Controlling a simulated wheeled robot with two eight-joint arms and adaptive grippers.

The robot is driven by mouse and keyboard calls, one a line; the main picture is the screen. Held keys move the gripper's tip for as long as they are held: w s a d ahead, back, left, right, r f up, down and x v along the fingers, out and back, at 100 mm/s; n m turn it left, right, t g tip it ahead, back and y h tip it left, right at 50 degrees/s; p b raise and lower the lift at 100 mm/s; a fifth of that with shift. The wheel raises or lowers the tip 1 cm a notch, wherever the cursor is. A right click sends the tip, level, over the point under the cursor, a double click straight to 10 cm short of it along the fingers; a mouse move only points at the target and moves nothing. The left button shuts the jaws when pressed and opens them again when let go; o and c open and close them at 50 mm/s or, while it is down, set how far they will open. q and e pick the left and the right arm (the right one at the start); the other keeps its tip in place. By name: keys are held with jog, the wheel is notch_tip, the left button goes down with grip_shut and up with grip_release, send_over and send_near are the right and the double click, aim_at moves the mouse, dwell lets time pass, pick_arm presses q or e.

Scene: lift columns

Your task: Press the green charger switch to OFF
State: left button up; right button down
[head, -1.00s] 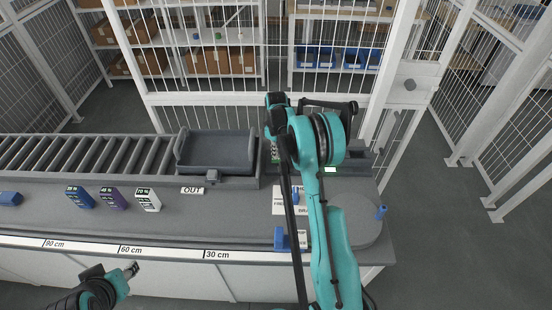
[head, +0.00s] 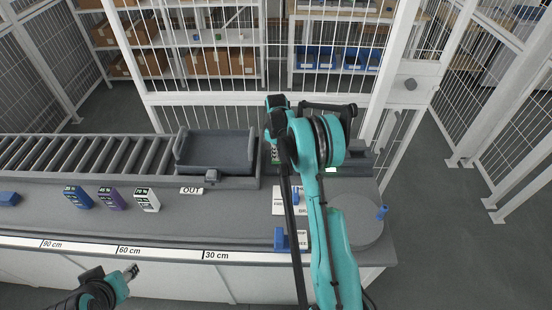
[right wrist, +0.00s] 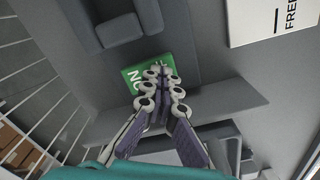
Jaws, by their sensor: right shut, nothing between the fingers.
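In the right wrist view a green plate (right wrist: 136,77) with white lettering, which reads as ON upside down, lies just beyond my right gripper (right wrist: 163,72). The fingers are shut and empty, with their tips over or against the plate; I cannot tell whether they touch it. They cover part of the plate, and no separate switch lever shows. In the head view my right gripper (head: 275,153) is mostly hidden by its own arm, with a bit of green beside it. My left gripper (head: 131,272) is low at the left, in front of the counter, far from the plate.
A grey tray (head: 215,152) stands at the end of a roller conveyor (head: 80,155). Several small packs (head: 147,199) stand on the counter. A blue handle (head: 281,239) and a white FREE label (right wrist: 270,18) are near my right arm. A dark raised block (right wrist: 120,30) lies beside the plate.

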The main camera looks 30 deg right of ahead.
jog(key=shift+r, duration=0.1)
jog(key=shift+r+p, duration=1.75)
jog(key=shift+r, duration=1.65)
